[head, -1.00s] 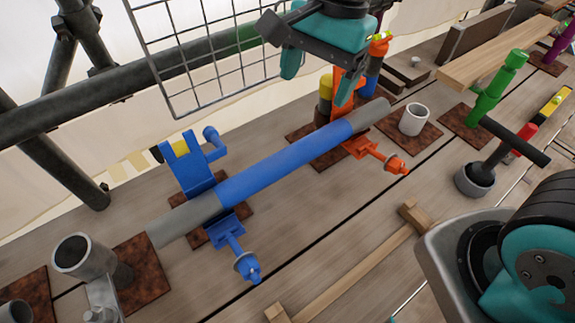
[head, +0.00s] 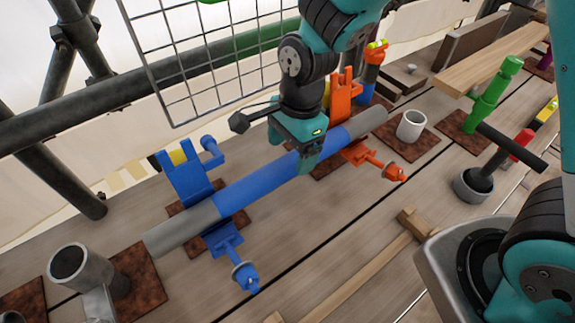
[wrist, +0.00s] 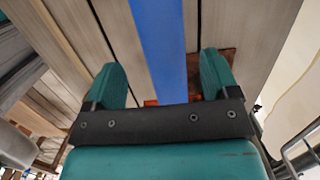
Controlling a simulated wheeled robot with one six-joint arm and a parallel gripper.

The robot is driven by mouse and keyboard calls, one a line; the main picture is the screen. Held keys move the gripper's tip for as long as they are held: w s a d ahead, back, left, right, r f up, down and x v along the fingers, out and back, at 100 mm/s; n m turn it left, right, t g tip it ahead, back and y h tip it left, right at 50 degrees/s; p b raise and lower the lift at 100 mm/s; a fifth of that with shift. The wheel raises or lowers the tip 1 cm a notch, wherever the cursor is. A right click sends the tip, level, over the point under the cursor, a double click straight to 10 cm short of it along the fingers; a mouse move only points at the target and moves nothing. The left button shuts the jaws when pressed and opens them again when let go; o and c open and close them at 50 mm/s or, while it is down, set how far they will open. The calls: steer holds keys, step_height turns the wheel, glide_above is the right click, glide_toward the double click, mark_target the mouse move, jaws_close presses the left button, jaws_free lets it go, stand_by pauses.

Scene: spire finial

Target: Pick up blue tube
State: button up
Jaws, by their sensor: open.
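The blue tube (head: 258,186) has grey ends and lies diagonally across a blue clamp stand (head: 188,185) at its left and an orange clamp stand (head: 345,100) at its right. My gripper (head: 300,160) is above the tube's middle, nearer the orange stand, and hides part of it. In the wrist view my gripper (wrist: 163,75) is open, with one finger on each side of the blue tube (wrist: 160,45). I cannot tell exactly how far the fingertips reach down beside the tube.
A wire mesh panel (head: 215,55) and a green-and-grey rail stand behind the tube. A white cup (head: 411,125), a green post (head: 490,90) and a mallet-like tool (head: 490,165) are to the right. A grey pipe socket (head: 75,265) is at front left.

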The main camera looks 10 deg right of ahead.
mark_target(288, 161)
steer(key=f, duration=0.2)
steer(key=a+f+p, duration=0.1)
steer(key=f, duration=0.2)
steer(key=shift+s, duration=0.2)
jaws_close()
